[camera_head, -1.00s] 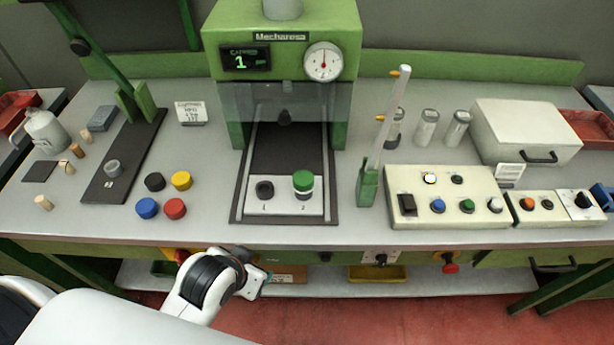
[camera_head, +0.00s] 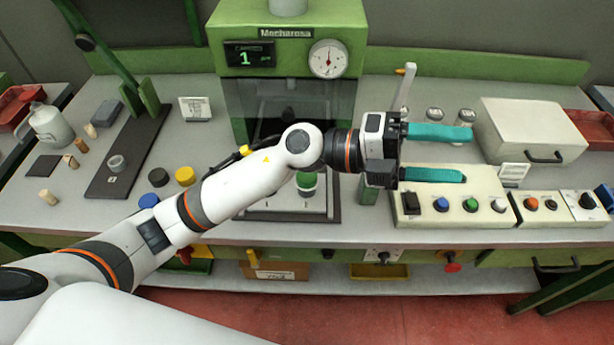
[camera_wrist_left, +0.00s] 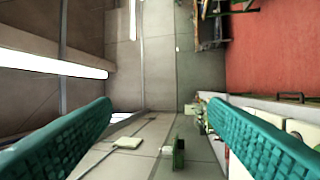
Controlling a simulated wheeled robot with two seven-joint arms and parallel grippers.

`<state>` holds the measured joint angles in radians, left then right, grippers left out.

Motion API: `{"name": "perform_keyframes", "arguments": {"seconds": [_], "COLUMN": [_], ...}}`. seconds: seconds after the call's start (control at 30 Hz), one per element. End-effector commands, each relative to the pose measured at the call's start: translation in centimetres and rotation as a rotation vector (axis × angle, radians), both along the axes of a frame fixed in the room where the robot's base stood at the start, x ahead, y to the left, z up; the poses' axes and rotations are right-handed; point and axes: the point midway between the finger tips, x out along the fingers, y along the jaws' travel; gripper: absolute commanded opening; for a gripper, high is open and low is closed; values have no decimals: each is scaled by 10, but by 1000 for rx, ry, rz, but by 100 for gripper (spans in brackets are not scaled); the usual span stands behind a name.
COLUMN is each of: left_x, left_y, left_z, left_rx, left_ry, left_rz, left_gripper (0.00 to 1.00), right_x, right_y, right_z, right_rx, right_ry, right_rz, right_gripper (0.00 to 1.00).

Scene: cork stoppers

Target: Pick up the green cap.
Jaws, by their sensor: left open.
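The green cap (camera_head: 307,182) shows just below my left forearm in the head view, on the press at position 2; part of its upper side is covered by the arm. My left gripper (camera_head: 467,155) is open and empty, with its teal fingers pointing right above the button panel, well to the right of the cap. In the left wrist view, its two fingers (camera_wrist_left: 160,106) are wide apart with nothing between them. I cannot make out the green cap in that view. My right gripper is not in view.
The green press (camera_head: 290,20) stands behind my arm. Black (camera_head: 158,177), yellow (camera_head: 185,176) and partly hidden blue (camera_head: 149,201) caps lie left of it. The button panel (camera_head: 458,188) and a pale box (camera_head: 530,125) are at right.

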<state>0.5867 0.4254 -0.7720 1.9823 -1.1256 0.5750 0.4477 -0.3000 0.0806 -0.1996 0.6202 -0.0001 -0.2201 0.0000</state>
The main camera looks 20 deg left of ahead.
Motion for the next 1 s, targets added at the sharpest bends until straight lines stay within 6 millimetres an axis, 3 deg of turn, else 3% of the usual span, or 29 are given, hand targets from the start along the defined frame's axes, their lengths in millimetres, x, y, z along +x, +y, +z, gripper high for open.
{"name": "perform_keyframes", "arguments": {"seconds": [0.07, 0.17, 0.3, 0.4, 0.5, 0.6, 0.7, 1.0], "left_x": [-4, 1, 33, 59, 77, 87, 91, 90], "left_y": [-3, 13, 74, 129, 175, 205, 218, 219], "left_z": [-27, -70, -113, -123, -118, -111, -110, -157], "left_rx": [236, 561, 1047, 1353, 1580, 1719, 1779, 1784], "left_ry": [-119, -223, -287, -274, -237, -200, -179, -176], "left_rz": [-110, -216, -277, -264, -230, -198, -184, -189], "left_gripper": [69, 69, 69, 69, 69, 69, 69, 69], "right_x": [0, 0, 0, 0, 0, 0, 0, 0], "right_y": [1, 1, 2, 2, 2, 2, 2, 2], "right_z": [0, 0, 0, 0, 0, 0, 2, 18], "right_rx": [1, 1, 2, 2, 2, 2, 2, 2], "right_ry": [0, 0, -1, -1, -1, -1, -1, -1], "right_rz": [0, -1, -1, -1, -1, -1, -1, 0], "right_gripper": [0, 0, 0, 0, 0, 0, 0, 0]}}
